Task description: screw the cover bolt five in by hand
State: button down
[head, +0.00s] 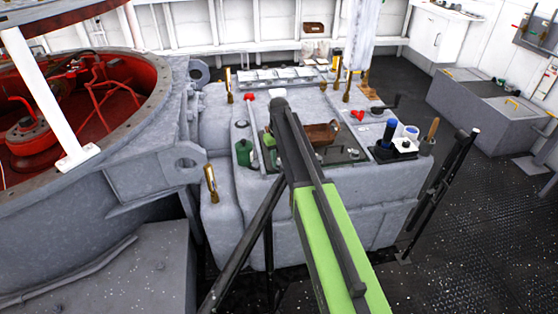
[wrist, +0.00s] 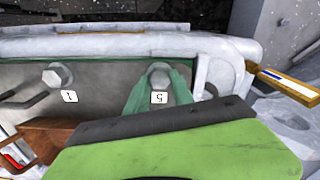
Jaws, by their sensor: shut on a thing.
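Cover bolt five (wrist: 160,74) is a grey bolt head near the cover's edge in the wrist view, just above a white label marked 5 (wrist: 159,98). My gripper (wrist: 160,77) has its two green fingers closed on either side of the bolt head. The bolt's shank is hidden, so I cannot tell how deep it sits. Bolt one (wrist: 57,76), with label 1 (wrist: 69,96), stands to the left on the dark cover (wrist: 108,82).
A brown wooden box (wrist: 48,142) lies at the lower left in the wrist view. In the head view the grey housing (head: 230,222) carries a green can (head: 244,152), brass fittings (head: 210,184) and a bottle (head: 389,132).

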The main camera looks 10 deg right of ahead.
aim_at(279, 162)
jog(key=c, duration=1.1)
grip_release()
jog(key=shift+r, duration=0.1)
notch_tip(279, 162, up, 17)
jog(key=p, duration=1.7)
jog(key=shift+r, duration=0.15)
